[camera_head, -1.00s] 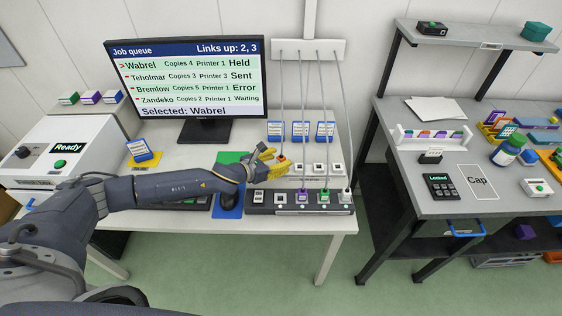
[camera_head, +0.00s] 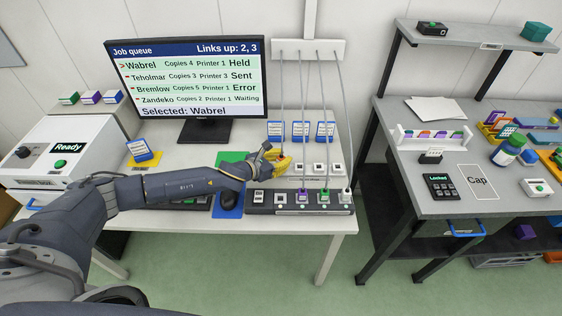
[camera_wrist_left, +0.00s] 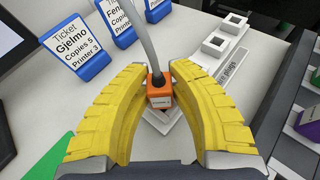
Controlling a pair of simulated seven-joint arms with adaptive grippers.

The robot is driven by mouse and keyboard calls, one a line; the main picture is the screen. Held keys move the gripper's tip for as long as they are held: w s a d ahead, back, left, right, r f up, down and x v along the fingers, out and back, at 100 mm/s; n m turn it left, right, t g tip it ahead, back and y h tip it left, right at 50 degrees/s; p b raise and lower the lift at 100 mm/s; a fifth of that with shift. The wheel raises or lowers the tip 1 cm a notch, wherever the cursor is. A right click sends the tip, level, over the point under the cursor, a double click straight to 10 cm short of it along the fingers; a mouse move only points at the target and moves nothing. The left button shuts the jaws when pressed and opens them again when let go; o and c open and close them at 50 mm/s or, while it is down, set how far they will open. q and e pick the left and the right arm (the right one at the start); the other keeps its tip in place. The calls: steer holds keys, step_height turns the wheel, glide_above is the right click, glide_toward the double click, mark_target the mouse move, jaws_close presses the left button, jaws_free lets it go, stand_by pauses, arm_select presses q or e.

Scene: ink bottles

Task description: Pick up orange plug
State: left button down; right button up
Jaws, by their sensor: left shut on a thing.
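The orange plug (camera_wrist_left: 160,93) is a small cube with a grey cable rising from its top and a white label on its near face. My left gripper (camera_head: 281,162) has its yellow fingers closed around the plug, one on each side, in the left wrist view. The plug sits at or just over a white square holder (camera_wrist_left: 158,122) at the near end of the row of holders; I cannot tell whether it is still seated. In the head view the fingers hide most of the plug. My right gripper is not in view.
A dark socket strip (camera_head: 265,207) with purple and green plugs runs along the desk front. Hanging cables drop from a white wall bar (camera_head: 309,48). Blue ticket stands (camera_head: 300,131) stand behind the holders. A monitor (camera_head: 188,75) stands at the back left.

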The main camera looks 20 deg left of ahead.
mark_target(282, 156)
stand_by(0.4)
arm_select(q)
step_height(282, 156, up, 20)
stand_by(0.7)
stand_by(0.4)
steer(key=shift+f, duration=0.15)
